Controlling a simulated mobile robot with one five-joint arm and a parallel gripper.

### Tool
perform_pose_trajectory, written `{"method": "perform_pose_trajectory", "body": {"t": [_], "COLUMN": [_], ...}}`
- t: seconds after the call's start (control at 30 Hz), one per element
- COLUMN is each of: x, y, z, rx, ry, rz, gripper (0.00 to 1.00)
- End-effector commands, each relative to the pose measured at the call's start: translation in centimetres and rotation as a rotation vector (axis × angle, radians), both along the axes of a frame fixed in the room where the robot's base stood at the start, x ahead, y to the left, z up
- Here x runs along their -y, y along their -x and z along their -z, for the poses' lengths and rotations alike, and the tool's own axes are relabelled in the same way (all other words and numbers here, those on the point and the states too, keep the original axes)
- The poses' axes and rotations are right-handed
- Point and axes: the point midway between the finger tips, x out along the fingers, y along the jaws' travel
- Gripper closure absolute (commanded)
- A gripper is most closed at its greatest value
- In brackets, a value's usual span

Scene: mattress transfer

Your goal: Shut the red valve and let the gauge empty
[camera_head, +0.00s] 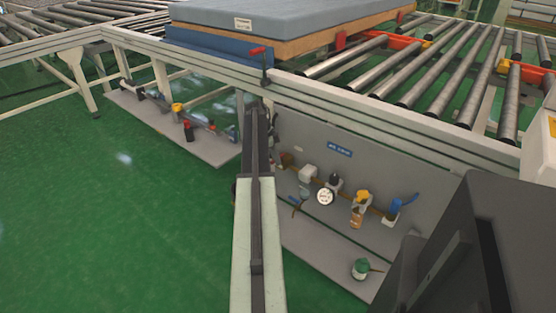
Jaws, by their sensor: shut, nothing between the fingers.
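A small red handle (258,50) on a dark stem stands at the conveyor's side rail, just beyond the end of my arm; it is the clearest red valve-like part. A round white-faced gauge (325,197) sits on the grey panel under the conveyor, right of my arm; its needle is too small to read. My gripper (273,128) is a small dark shape at the far end of my arm, near the panel's upper left corner. It is shut and empty, partly hidden by the arm, and apart from the red handle in the picture.
Yellow (362,196) and blue (405,202) handled fittings sit right of the gauge. A green-topped pot (361,267) stands on the lower shelf. A grey mattress (290,18) lies on the conveyor rollers (440,65). A second low board (165,132) with fittings lies left. Green floor is open at left.

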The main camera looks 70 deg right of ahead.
Motion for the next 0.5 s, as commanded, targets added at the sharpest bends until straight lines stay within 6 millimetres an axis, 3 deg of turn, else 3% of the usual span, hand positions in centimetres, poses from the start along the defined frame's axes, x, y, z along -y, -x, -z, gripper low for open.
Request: {"method": "perform_pose_trajectory", "body": {"t": [0.5], "x": [-0.27], "y": [-0.91], "z": [0.06], "rx": [0.013], "ry": [0.003], "rz": [-0.011], "gripper": [1.0]}}
